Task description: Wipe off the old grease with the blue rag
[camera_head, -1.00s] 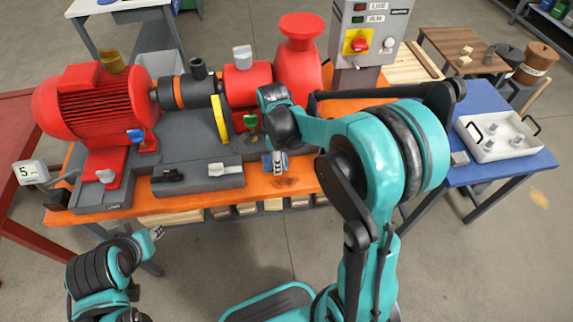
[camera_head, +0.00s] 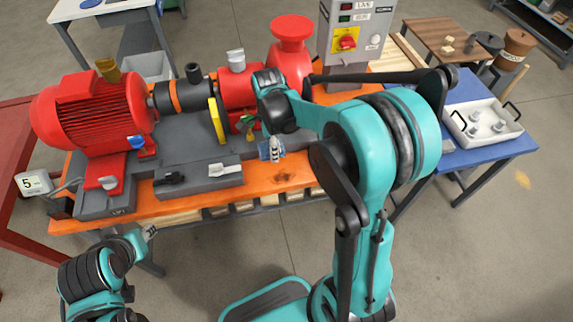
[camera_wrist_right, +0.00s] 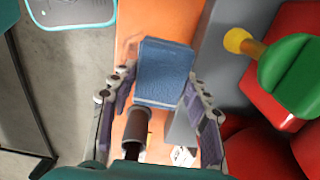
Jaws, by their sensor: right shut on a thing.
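The blue rag (camera_head: 264,150) is a folded blue block above the front part of the orange bench top (camera_head: 310,170). My right gripper (camera_head: 272,150) is shut on it. In the right wrist view the rag (camera_wrist_right: 163,70) sits between the fingertips (camera_wrist_right: 158,88). I cannot tell whether the rag touches the surface. A brownish smudge (camera_head: 285,178) shows on the bench top just in front of the rag, and a brown patch (camera_wrist_right: 130,46) shows beside the rag in the wrist view. I cannot tell if either is grease. My left gripper (camera_head: 150,232) is in front of the bench, its fingers too small to judge.
The red motor (camera_head: 90,110) and red pump (camera_head: 290,65) stand behind on a grey base. A green handle (camera_wrist_right: 290,75) on a red body is close to the right gripper. A grey tray (camera_head: 200,178) lies to the left. A blue table (camera_head: 500,148) with a white tray stands right.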

